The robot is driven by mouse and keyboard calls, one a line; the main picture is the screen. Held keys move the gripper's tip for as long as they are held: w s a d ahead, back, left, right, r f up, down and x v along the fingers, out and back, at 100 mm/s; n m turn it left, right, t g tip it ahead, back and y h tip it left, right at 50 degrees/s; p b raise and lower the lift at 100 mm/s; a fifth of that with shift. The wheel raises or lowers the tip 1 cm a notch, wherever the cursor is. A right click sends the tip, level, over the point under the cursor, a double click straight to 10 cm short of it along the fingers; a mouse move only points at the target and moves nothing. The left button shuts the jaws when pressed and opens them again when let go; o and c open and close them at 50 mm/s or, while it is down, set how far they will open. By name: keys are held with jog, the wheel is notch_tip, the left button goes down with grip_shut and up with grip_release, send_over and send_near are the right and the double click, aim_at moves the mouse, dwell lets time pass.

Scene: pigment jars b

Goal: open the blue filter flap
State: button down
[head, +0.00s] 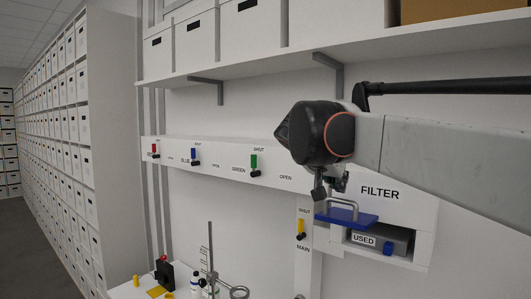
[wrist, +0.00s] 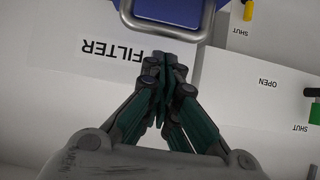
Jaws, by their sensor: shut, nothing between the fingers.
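The blue filter flap (head: 345,219) stands out from the white filter box (head: 400,212) roughly level, with the opening showing below it. Its grey loop handle (head: 353,205) stands up from its face. In the wrist view the flap (wrist: 172,10) and its handle (wrist: 160,35) are at the top edge. My gripper (wrist: 168,62) is shut and empty, just short of the handle in that view; I cannot tell if it touches. In the head view my gripper (head: 319,193) is near the handle, small and dark. A grey cartridge (head: 400,240) shows inside the box behind a "USED" label.
A white rail with red (head: 154,148), blue (head: 193,154) and green (head: 254,161) valve levers runs left of the box. A yellow lever (head: 300,227) is on the MAIN post. A shelf (head: 250,62) with boxes hangs above. A bench with a stand (head: 211,265) is below.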

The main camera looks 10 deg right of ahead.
aim_at(341, 201)
jog(key=shift+s+a+f, duration=0.1)
jog(key=shift+s+f, duration=0.3)
jog(key=shift+f, duration=0.05)
jog(key=shift+s+a, duration=0.1)
jog(key=shift+a, duration=0.05)
jog(key=f+b, duration=0.1)
jog(key=a+f+t+h+b, duration=0.1)
jog(key=s+f+b, duration=0.1)
jog(key=b, duration=0.1)
jog(key=shift+a+h, duration=0.25)
jog(key=shift+h, duration=0.15)
jog(key=shift+s+f, duration=0.25)
jog(key=shift+s, duration=0.1)
jog(key=shift+w, duration=0.15)
